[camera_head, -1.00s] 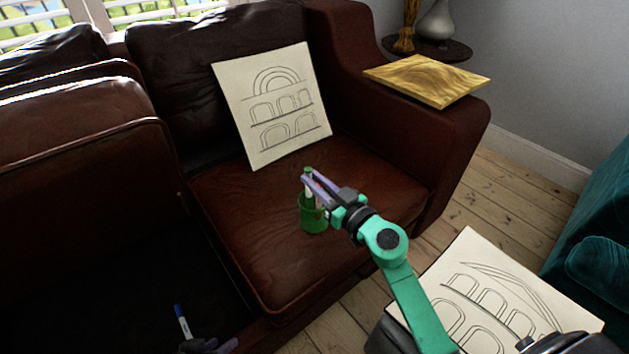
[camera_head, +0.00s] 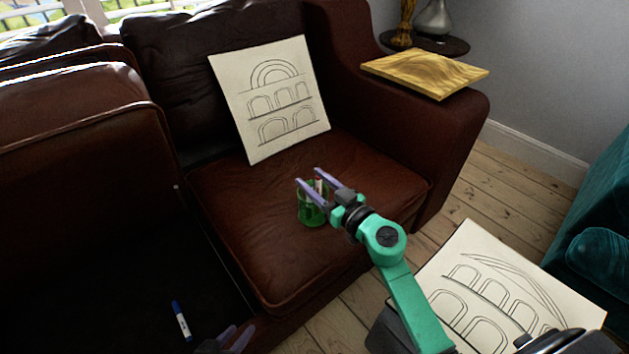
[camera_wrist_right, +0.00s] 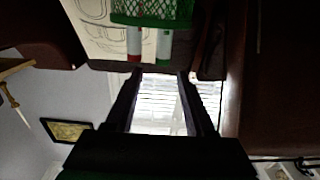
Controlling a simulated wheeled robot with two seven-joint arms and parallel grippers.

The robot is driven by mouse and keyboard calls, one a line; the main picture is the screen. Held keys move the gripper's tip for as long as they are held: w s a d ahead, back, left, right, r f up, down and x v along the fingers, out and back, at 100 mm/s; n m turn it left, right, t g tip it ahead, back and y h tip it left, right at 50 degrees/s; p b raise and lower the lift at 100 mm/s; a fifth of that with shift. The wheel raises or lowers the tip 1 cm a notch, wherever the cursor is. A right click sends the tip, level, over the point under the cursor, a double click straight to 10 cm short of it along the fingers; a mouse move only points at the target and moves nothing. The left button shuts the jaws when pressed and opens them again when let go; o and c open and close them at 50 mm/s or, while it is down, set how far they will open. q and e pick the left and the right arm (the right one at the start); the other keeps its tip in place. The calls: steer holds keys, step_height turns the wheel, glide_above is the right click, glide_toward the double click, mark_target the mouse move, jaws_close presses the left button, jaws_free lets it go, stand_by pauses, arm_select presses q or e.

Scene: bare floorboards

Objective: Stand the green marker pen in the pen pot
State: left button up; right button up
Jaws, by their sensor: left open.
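The green mesh pen pot (camera_head: 312,212) stands on the brown leather seat cushion. In the right wrist view, which is upside down, the pot (camera_wrist_right: 150,10) holds a red-ended marker (camera_wrist_right: 134,42) and the green marker pen (camera_wrist_right: 163,46) side by side, both upright. In the head view the red marker (camera_head: 319,185) shows between my right fingers; the green pen cannot be made out there. My right gripper (camera_head: 309,178) is open at the top of the pot, its fingers apart with nothing gripped. My left gripper (camera_head: 238,341) is open at the bottom edge, partly cut off.
A blue-and-white marker (camera_head: 181,320) lies on a dark surface at lower left, near my left gripper. A sketched canvas (camera_head: 272,100) leans on the sofa back. A golden board (camera_head: 425,73) lies on the armrest. Another sketch (camera_head: 490,295) is at lower right.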

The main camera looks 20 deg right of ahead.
steer(key=v, duration=1.4)
steer(key=shift+s+p, duration=0.25)
steer(key=shift+p, duration=0.1)
steer(key=shift+d, duration=0.1)
